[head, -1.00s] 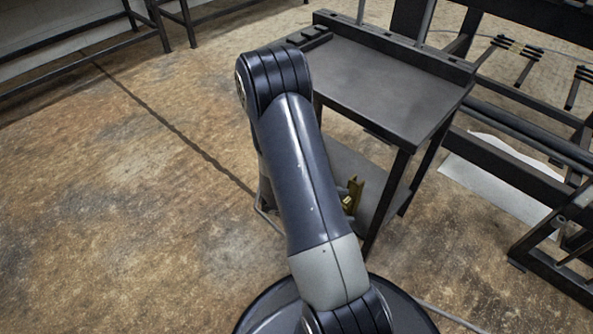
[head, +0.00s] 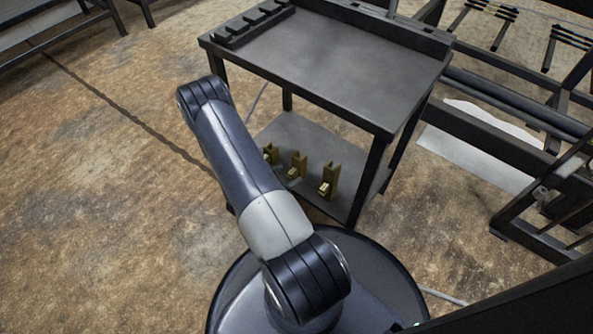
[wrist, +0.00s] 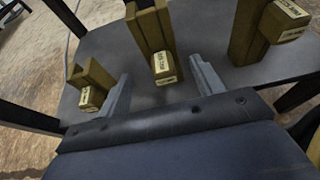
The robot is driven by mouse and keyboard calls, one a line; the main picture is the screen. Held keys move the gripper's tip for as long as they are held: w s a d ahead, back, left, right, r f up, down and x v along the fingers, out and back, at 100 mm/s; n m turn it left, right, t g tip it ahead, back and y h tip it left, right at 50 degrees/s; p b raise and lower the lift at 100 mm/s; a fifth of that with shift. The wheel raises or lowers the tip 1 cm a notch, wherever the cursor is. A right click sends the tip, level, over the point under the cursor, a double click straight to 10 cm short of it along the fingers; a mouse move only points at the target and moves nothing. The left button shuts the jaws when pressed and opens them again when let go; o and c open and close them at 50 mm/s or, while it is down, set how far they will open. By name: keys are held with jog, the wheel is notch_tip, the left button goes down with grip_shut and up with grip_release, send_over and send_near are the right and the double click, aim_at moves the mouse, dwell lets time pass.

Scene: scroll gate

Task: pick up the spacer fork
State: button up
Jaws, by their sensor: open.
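Three brass-coloured, fork-like blocks with pale labels stand on the table's lower shelf. In the head view they are the left one (head: 268,153), partly hidden by my arm, the middle one (head: 295,164) and the right one (head: 329,180). The wrist view shows the left (wrist: 89,82), middle (wrist: 151,32) and right (wrist: 262,30) blocks. The labels are too small to read surely, so I cannot tell which is the spacer fork. My gripper (wrist: 163,86) is open and empty, its fingers apart on either side of the middle block's near end. It is hidden in the head view.
The dark table (head: 335,60) has its top above the lower shelf (head: 318,141), with legs at the corners. A slotted rack (head: 255,20) sits on its top left. A dark frame (head: 530,120) stands to the right. The floor at left is clear.

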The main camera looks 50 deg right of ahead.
aim_at(298, 169)
jog(key=b+x, duration=0.1)
jog(key=x, duration=0.1)
jog(key=b+x, duration=0.1)
jog(key=x, duration=0.2)
jog(key=shift+s+d+f+b, duration=0.2)
jog(key=shift+s+b, duration=0.05)
jog(key=shift+b, duration=0.15)
jog(key=shift+d, duration=0.4)
jog(key=shift+w, duration=0.1)
jog(key=shift+c, duration=0.4)
grip_shut()
